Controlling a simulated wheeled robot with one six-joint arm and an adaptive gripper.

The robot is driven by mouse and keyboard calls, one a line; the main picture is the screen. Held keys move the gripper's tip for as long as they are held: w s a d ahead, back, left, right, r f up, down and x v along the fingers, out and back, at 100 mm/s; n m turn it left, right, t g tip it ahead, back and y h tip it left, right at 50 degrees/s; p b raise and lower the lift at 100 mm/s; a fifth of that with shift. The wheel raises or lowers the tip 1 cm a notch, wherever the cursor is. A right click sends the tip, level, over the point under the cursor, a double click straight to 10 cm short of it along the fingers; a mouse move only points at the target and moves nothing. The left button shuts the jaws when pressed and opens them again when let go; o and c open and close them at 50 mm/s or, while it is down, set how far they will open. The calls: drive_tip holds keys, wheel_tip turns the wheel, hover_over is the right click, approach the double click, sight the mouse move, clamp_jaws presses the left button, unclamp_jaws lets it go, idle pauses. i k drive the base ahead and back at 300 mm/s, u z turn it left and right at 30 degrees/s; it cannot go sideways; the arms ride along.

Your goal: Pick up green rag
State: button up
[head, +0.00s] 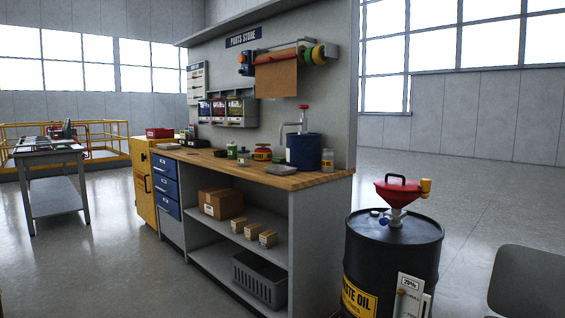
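I cannot make out a green rag in the head view. A small green item (68,129) shows among things on the grey table at the far left, but it is too small to tell what it is. A small green-and-white container (231,151) stands on the wooden worktop. My gripper is not in view.
The wooden-topped workbench (290,181) fills the middle, with a blue drum (303,152) on it. A black waste oil barrel (395,255) with a red funnel (396,192) stands at front right. The grey table (53,196) is far left. Open floor lies between table and bench.

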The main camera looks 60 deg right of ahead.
sight(280, 160)
drive_tip(key=z, duration=0.3)
drive_tip(key=i, duration=1.7)
drive_tip(key=z, duration=1)
drive_tip(key=i, duration=1.2)
drive_tip(key=z, duration=1.1)
